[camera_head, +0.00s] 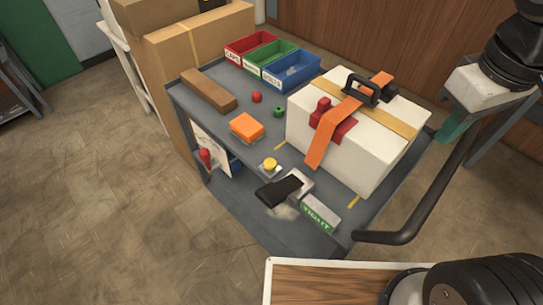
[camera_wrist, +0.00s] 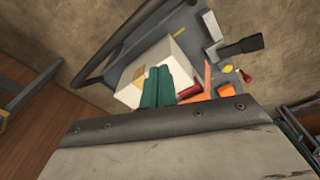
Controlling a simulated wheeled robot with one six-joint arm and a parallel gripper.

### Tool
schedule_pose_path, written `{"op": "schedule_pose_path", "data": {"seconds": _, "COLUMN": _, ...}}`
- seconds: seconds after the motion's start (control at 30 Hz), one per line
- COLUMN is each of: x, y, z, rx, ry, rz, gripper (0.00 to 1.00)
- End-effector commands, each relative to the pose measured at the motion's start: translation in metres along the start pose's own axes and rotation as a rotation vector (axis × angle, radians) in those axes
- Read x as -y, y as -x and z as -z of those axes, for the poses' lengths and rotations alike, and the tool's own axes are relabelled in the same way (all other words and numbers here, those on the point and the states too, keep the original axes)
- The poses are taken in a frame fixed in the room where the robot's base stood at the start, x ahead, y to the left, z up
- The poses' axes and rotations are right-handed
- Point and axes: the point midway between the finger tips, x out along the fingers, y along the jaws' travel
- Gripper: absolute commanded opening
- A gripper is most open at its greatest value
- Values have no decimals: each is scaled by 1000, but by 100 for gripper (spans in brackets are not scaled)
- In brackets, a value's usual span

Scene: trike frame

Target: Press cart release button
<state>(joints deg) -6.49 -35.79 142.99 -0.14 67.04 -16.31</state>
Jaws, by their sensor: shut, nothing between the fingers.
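A round yellow button (camera_head: 270,164) sits on a small pale base near the front left edge of the grey cart top (camera_head: 215,145). It looks like the release button, though I can read no label on it. It also seems to show as a small yellow spot in the wrist view (camera_wrist: 227,69). A red knob (camera_head: 206,157) is on the cart's left side. My gripper (camera_head: 452,130), with teal fingers, is shut and empty, high at the right, well apart from the button. In the wrist view the shut fingers (camera_wrist: 157,88) overlap the white box.
A white box (camera_head: 350,135) with an orange strap and black handle fills the cart's right part. A black pedal-like piece (camera_head: 279,190) lies beside the button. An orange block (camera_head: 246,127) and red, green and blue bins (camera_head: 290,72) stand behind. A dark handlebar (camera_head: 420,205) curves at right.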

Motion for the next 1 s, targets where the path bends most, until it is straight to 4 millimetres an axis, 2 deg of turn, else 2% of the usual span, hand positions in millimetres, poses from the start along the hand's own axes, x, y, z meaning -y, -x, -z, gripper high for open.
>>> {"op": "schedule_pose_path", "data": {"seconds": 0.03, "x": 9, "y": -5, "z": 22, "rx": 13, "ry": 160, "rz": 11, "gripper": 0}}
{"op": "schedule_pose_path", "data": {"seconds": 0.17, "x": 42, "y": -21, "z": 79, "rx": 23, "ry": 654, "rz": 34, "gripper": 0}}
{"op": "schedule_pose_path", "data": {"seconds": 0.3, "x": 95, "y": -48, "z": 133, "rx": 25, "ry": 1178, "rz": 59, "gripper": 0}}
{"op": "schedule_pose_path", "data": {"seconds": 0.4, "x": 135, "y": -69, "z": 160, "rx": 23, "ry": 1496, "rz": 74, "gripper": 0}}
{"op": "schedule_pose_path", "data": {"seconds": 0.5, "x": 169, "y": -87, "z": 176, "rx": 19, "ry": 1742, "rz": 87, "gripper": 0}}
{"op": "schedule_pose_path", "data": {"seconds": 0.6, "x": 193, "y": -100, "z": 184, "rx": 15, "ry": 1905, "rz": 94, "gripper": 0}}
{"op": "schedule_pose_path", "data": {"seconds": 0.7, "x": 205, "y": -107, "z": 188, "rx": 11, "ry": 1990, "rz": 97, "gripper": 0}}
{"op": "schedule_pose_path", "data": {"seconds": 1.0, "x": 208, "y": -108, "z": 189, "rx": 9, "ry": 2016, "rz": 97, "gripper": 0}}
